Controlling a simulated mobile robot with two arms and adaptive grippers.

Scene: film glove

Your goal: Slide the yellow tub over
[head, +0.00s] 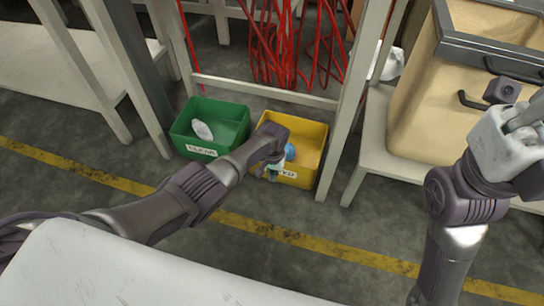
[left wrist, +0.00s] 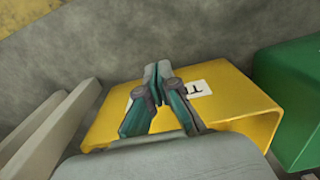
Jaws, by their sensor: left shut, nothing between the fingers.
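The yellow tub (head: 309,158) stands on the floor in front of a pale rack, with a white label on its front wall. A blue item (head: 289,152) shows at the tub, partly behind my left gripper. My left gripper (head: 271,174) is shut and empty at the tub's label side. In the left wrist view the shut fingertips (left wrist: 157,70) lie over the yellow tub (left wrist: 238,104), beside its label. I cannot tell whether they touch it.
A green tub (head: 237,118) with a white item (head: 202,130) stands left of the yellow tub. A rack leg (head: 340,130) is close on the yellow tub's right. Red cables (head: 290,50) hang behind. The floor in front, with a yellow line (head: 340,253), is clear.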

